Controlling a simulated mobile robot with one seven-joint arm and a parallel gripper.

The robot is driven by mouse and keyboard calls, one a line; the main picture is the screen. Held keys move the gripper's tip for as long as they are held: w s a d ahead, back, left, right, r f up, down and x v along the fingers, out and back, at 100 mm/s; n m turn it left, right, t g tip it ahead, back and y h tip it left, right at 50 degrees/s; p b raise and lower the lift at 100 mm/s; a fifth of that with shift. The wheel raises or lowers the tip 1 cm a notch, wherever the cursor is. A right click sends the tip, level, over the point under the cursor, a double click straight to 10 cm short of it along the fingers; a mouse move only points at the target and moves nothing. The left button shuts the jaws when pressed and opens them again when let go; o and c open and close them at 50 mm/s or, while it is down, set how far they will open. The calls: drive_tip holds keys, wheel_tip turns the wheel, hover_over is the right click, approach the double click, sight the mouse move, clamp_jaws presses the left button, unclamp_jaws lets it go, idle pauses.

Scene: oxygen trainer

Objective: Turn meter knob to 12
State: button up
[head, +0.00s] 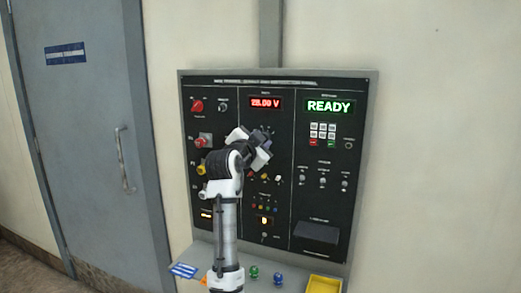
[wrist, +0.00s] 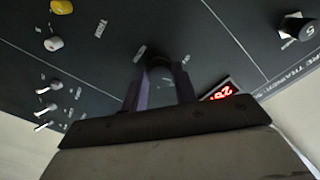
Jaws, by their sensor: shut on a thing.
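The black trainer panel (head: 317,262) stands against the wall. Its red meter display (head: 265,103) reads about 28 V; part of it shows in the wrist view (wrist: 222,90). My gripper (head: 264,137) is at the panel just below this display and hides what it holds in the head view. In the wrist view its two purple fingers (wrist: 160,82) are shut on a small dark knob (wrist: 159,62). The knob's pointer and scale are too dark and small to read.
A red knob (head: 197,106) and another red knob (head: 203,140) are at the panel's left. A green READY display (head: 329,107), keypad (head: 322,130) and several switches are at the right. A yellow tray (head: 325,284) is on the ledge below. A grey door (head: 75,120) is at left.

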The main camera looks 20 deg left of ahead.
drive_tip(key=shift+f+m+b, duration=0.1)
drive_tip(key=shift+m+b, duration=1.5)
drive_tip(key=shift+m, duration=2.3)
drive_tip(key=o, duration=1)
drive_tip(key=s+b, duration=0.1)
drive_tip(key=s, duration=0.3)
drive_tip(key=s+b, duration=0.2)
drive_tip(key=s, duration=0.3)
drive_tip(key=s+b, duration=0.1)
drive_tip(key=s, duration=0.4)
drive_tip(key=shift+a, duration=0.25)
drive_tip(key=shift+w, duration=0.1)
